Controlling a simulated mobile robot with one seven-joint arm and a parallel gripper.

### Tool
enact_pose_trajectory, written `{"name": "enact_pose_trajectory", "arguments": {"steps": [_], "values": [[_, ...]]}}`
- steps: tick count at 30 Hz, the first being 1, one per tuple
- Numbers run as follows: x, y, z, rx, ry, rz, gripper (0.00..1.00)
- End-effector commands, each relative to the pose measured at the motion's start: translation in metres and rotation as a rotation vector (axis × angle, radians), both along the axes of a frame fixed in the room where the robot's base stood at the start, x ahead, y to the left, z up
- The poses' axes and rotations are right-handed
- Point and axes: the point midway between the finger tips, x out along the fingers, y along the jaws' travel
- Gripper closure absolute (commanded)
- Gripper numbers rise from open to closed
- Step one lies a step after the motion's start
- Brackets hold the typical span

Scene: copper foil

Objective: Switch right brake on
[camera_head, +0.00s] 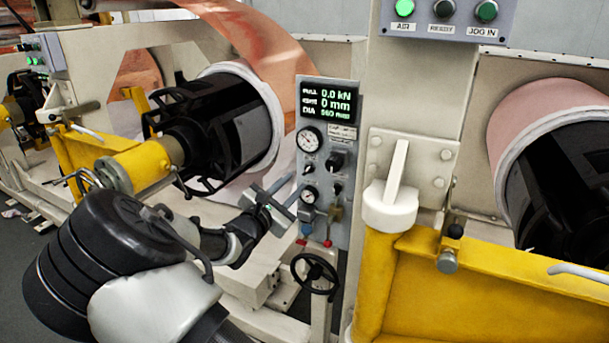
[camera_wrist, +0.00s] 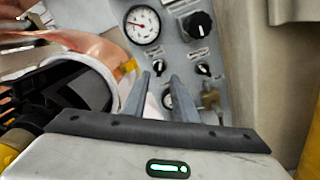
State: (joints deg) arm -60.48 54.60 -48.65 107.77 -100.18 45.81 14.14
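The grey control panel (camera_head: 345,225) stands mid-picture under a lit display (camera_head: 328,103). It carries a larger black knob (camera_head: 336,160) and two small black switches, a left one (camera_head: 309,170) and a right one (camera_head: 337,188). In the wrist view, the left switch (camera_wrist: 158,67) lies just beyond my fingertips, and the right switch (camera_wrist: 203,69) lies to their right. The labels are too small to read, so I cannot tell which switch is the right brake. My gripper (camera_head: 296,192) is in front of the panel's left side; its fingers (camera_wrist: 161,76) are apart and empty.
Two gauges (camera_head: 309,139) (camera_head: 309,195) and a brass valve (camera_head: 335,213) are on the panel. A black handwheel (camera_head: 315,274) sits below it. A copper roll (camera_head: 240,45) stands left, a yellow-framed machine (camera_head: 480,275) right.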

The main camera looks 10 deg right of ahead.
Motion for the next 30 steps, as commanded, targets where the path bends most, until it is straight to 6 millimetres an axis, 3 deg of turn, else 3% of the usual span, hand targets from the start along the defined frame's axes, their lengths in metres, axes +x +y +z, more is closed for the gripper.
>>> {"name": "enact_pose_trajectory", "arguments": {"steps": [6, 12, 24, 28, 30], "values": [[0.037, -0.028, 0.000, -0.002, -0.002, -0.001, 0.74], [0.057, -0.041, 0.000, -0.001, -0.001, 0.000, 0.74], [0.062, -0.045, 0.000, 0.000, 0.000, 0.000, 0.74], [0.062, -0.045, 0.000, 0.000, 0.000, 0.000, 0.96], [0.062, -0.045, 0.000, 0.000, 0.000, 0.000, 1.00]]}}
